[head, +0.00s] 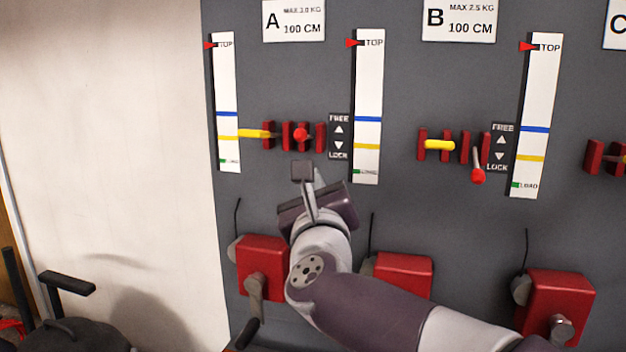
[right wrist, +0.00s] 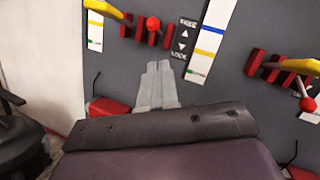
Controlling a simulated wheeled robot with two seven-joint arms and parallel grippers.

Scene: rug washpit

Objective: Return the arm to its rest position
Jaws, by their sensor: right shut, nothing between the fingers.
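My right arm comes in from the lower right of the head view. Its gripper (head: 303,172) is in front of the grey panel, just below the red-knobbed lever (head: 301,134) of station A. In the right wrist view the two grey fingers (right wrist: 157,84) lie together, shut and empty. The red knob (right wrist: 153,24) shows above them, apart from the fingertips. My left gripper is not in view.
The panel (head: 400,225) carries scales, a yellow handle (head: 440,145) at station B, and red winch boxes with cranks (head: 560,300) along the bottom. A dark object (head: 75,335) stands at lower left. The pale wall (head: 100,130) on the left is bare.

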